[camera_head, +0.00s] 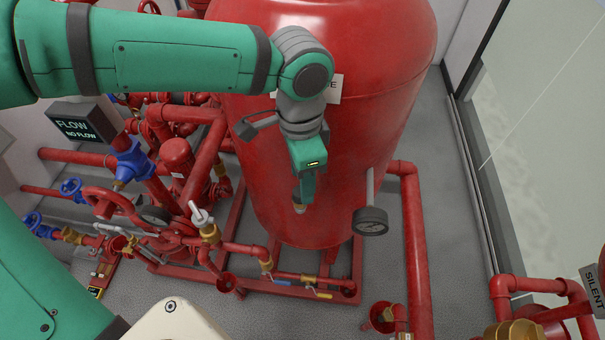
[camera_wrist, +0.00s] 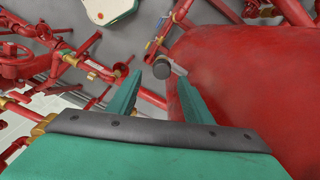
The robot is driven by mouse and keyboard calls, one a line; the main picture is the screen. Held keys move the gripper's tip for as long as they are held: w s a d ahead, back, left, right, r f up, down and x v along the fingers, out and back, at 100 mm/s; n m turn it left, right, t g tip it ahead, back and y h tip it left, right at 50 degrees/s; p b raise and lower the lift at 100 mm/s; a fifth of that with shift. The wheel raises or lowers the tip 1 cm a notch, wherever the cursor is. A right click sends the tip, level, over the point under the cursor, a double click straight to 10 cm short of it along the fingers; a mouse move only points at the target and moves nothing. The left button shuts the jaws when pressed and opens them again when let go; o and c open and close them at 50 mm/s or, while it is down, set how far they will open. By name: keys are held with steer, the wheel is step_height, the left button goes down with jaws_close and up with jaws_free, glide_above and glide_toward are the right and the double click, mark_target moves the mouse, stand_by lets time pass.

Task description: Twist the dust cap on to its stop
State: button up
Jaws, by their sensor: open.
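My gripper (camera_head: 301,201) points down in front of the red tank in the head view. In the wrist view its two teal fingers (camera_wrist: 160,77) are spread apart. A small brass-coloured piece (camera_head: 299,208) shows at the fingertips in the head view. In the wrist view, a short tan and grey round piece (camera_wrist: 161,69) lies between or just beyond the fingertips. It may be the dust cap, but it is too small to be sure. I cannot tell whether the fingers touch it. Its threads and seat are not visible.
The red tank (camera_head: 320,120) stands close behind my gripper. Red pipes with brass and blue valves (camera_head: 132,163) crowd the left. A vertical red pipe (camera_head: 416,250) stands at right. Some grey floor (camera_head: 455,210) is clear.

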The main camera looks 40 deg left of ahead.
steer(key=shift+s+a+f, duration=0.1)
steer(key=shift+a+f, duration=0.05)
steer(key=shift+f, duration=1.6)
steer(key=shift+c, duration=0.3)
